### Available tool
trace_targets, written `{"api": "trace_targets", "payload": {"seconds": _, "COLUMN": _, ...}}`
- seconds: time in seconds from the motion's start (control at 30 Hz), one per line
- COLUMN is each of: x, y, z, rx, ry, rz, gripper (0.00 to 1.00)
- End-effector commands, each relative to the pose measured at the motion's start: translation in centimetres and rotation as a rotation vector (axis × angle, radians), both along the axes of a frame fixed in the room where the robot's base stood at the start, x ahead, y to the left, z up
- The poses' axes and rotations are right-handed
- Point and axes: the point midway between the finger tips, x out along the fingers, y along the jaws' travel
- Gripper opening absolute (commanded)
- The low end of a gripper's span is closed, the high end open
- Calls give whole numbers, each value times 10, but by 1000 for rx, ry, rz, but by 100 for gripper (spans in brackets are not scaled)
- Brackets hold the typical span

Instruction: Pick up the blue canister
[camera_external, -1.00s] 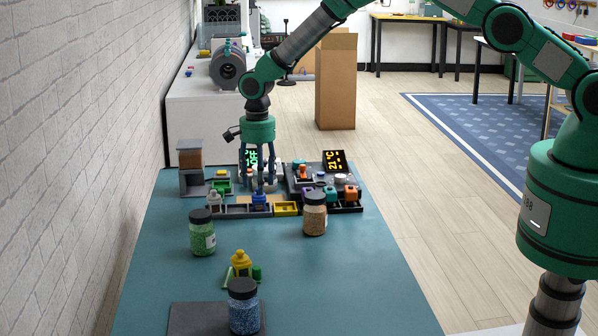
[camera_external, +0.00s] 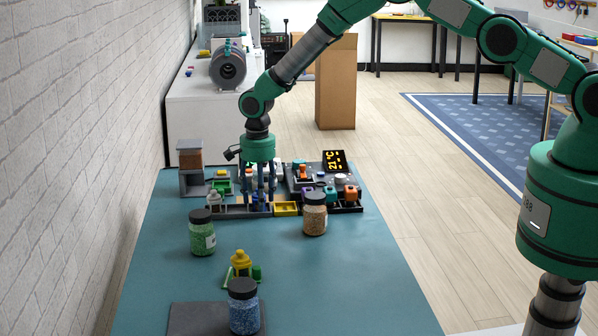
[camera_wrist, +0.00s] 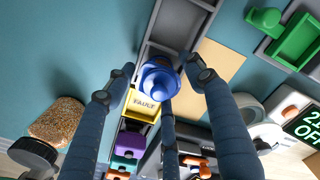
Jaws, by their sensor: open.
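The blue canister (camera_wrist: 158,82), small with a narrower top, stands in a dark compartment tray (camera_wrist: 176,22) in the wrist view. My gripper (camera_wrist: 161,74) is open around it, with one finger to its left, one to its right and one below it in the picture. I cannot tell whether any finger touches it. In the external view my gripper (camera_external: 260,204) points down at the tray (camera_external: 233,210), and its fingers mostly hide the canister.
A yellow bin marked FAULT (camera_wrist: 141,105) adjoins the canister. A jar of tan grains (camera_external: 315,214) stands right of my gripper, a green jar (camera_external: 202,234) to the left. A blue-grained jar (camera_external: 243,308) and a yellow piece (camera_external: 240,262) are nearer. The mat's right front is clear.

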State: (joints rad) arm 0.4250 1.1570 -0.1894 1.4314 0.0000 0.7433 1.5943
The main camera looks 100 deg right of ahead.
Motion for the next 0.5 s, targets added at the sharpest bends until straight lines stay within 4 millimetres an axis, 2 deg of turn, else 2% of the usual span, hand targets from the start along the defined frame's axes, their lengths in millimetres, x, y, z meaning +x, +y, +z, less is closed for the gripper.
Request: {"api": "trace_targets", "payload": {"seconds": 0.5, "x": 0, "y": 0, "z": 0, "rx": 0, "ry": -1, "rz": 0, "gripper": 54}}
